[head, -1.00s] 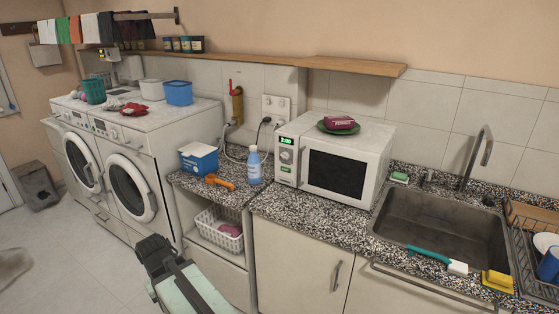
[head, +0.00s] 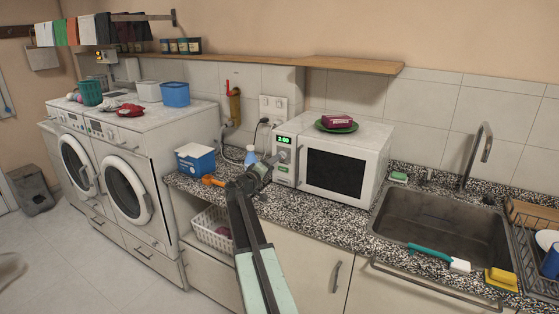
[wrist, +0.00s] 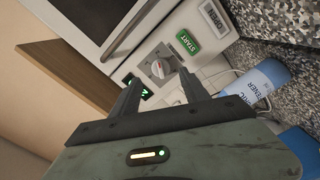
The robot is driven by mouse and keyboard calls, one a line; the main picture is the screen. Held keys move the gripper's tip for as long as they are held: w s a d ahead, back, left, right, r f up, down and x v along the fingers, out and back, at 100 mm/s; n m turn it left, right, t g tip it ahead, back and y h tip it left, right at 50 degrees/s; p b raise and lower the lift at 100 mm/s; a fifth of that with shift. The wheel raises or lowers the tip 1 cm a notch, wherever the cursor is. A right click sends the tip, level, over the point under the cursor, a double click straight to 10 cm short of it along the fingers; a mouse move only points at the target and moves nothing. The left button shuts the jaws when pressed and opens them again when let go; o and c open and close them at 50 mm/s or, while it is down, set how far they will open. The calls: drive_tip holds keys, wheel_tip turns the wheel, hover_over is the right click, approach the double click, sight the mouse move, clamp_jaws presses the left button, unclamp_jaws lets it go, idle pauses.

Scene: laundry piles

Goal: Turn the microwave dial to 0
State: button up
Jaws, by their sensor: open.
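The white microwave (head: 377,143) stands on the speckled counter, its green display reading 2:00. Its dial (head: 284,155) sits below the display, partly close behind my gripper in the head view. In the wrist view the grey dial (wrist: 158,68) is just beyond my fingertips, with the green START button (wrist: 187,41) next to it. My gripper (head: 268,163) is raised in front of the control panel. In the wrist view my gripper (wrist: 161,84) is open, its fingers apart and nothing between them. I cannot tell whether a finger touches the dial.
A blue and white bottle (head: 250,156) stands close left of my gripper, also in the wrist view (wrist: 258,80). A blue box (head: 196,157) and an orange tool (head: 213,181) lie further left.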

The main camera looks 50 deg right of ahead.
drive_tip(key=x, duration=0.6)
clamp_jaws()
